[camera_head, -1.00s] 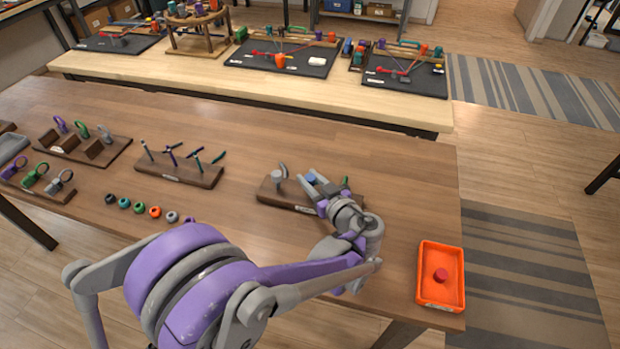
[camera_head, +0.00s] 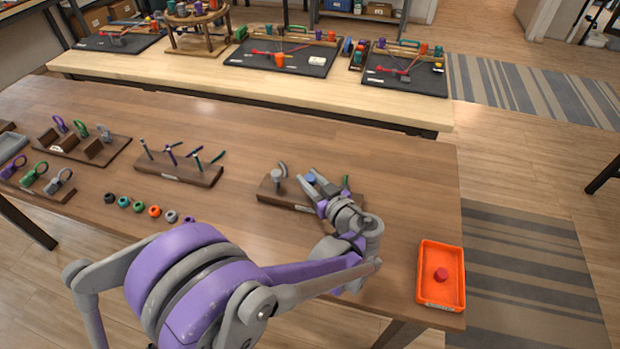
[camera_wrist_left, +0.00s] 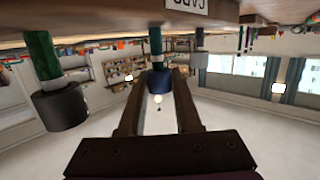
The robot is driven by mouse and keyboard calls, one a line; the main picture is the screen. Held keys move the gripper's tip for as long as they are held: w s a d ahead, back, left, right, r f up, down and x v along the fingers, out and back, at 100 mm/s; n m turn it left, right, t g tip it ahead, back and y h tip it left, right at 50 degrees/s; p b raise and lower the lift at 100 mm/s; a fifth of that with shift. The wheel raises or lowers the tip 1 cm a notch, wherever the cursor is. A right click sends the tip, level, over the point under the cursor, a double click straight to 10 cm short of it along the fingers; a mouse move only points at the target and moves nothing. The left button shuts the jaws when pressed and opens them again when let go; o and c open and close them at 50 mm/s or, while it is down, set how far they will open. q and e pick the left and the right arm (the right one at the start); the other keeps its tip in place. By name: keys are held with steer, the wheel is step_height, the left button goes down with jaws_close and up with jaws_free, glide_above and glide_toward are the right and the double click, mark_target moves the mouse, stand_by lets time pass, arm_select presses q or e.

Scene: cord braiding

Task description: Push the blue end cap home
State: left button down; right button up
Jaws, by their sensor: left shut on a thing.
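The blue end cap (camera_head: 311,178) is between the fingertips of my left gripper (camera_head: 312,182), over a small wooden stand (camera_head: 285,197). In the left wrist view, which is upside down, the blue cap (camera_wrist_left: 159,83) sits at the end of a teal cord (camera_wrist_left: 156,42), and the gripper fingers (camera_wrist_left: 160,90) are shut on its sides. I cannot tell how far the cap is on the cord. Beside it are a green cord with a dark grey cap (camera_wrist_left: 60,107) and a grey-ended post (camera_wrist_left: 200,42). My right gripper is out of view.
An orange tray (camera_head: 424,290) with a red cap (camera_head: 441,274) stands to the right, near the table edge. A row of small coloured caps (camera_head: 139,207) and a cord stand (camera_head: 178,170) lie to the left. Table beyond the stand is clear.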

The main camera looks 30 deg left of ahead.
arm_select(q)
steer(key=shift+f+b, duration=0.45)
steer(key=shift+f, duration=0.25)
steer(key=c, duration=0.5)
jaws_free()
steer(key=o, duration=0.3)
steer(key=shift+p+v, duration=0.5)
steer(key=shift+v, duration=2.5)
